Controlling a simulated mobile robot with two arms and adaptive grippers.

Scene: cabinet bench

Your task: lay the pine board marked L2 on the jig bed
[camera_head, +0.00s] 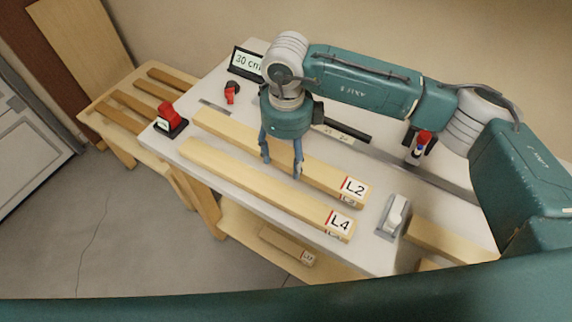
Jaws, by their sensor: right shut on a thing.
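The pine board marked L2 (325,176) lies lengthwise over the white bench top (225,187), its label at the near right end. My right gripper (281,166) comes down from above around the board's middle, one finger on each side, and is shut on it. I cannot tell whether the board touches the surface or is slightly raised. A second board, marked L4 (265,195), lies parallel in front of it. I cannot tell for certain which part is the jig bed. My left gripper is not in view.
A red-and-black stop (170,120) stands at the left edge and a grey clamp (393,215) at the right. A small display reading 30 cm (246,63) stands at the back. More boards lie on a wooden side table (97,114). A short labelled board (287,245) lies on the lower shelf.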

